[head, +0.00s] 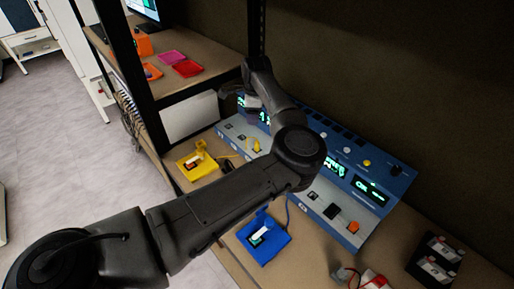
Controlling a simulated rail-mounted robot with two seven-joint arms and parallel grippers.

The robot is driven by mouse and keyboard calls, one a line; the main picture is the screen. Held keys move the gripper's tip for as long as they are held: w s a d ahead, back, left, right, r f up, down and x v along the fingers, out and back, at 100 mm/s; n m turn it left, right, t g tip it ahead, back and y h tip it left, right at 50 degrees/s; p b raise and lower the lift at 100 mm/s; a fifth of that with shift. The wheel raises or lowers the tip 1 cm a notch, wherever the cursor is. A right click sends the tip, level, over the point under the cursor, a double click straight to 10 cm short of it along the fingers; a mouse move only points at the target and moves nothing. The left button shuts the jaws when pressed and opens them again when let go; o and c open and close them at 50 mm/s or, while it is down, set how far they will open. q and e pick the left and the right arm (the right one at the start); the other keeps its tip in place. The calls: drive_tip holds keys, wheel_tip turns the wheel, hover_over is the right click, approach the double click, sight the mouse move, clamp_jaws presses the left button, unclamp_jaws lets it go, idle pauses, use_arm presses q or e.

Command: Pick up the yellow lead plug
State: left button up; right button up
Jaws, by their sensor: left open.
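A small yellow piece, which looks like the yellow lead plug (257,146), stands upright on the sloped front panel of the blue device (325,195), left of my elbow joint. A yellow tray (190,176) with a small dark-screened item and an upright yellow part lies on the bench to its left. A thin yellow lead seems to run between tray and device. My left arm reaches across the picture and bends back at the elbow. My left gripper (236,103) is open above the device's far left end, behind and above the yellow plug, apart from it. The arm hides the middle of the device.
A blue tray (263,240) lies on the bench in front of the device. An orange knob (353,227) sits on the panel. A dark block with vials (436,262) and a red-and-white item (374,280) are at lower right. A black post (141,85) rises at left.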

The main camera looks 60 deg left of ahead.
use_arm(q)
drive_tip(key=b, duration=0.1)
hover_over(257, 142)
drive_tip(key=shift+h, duration=0.4)
drive_tip(key=f, duration=0.7)
drive_tip(key=shift+s+d, duration=0.15)
drive_tip(key=shift+d, duration=0.05)
drive_tip(key=shift+f, duration=0.7)
drive_tip(key=shift+a+f+b, duration=0.15)
drive_tip(key=shift+f+b, duration=0.7)
drive_tip(key=shift+f, duration=1.8)
clamp_jaws()
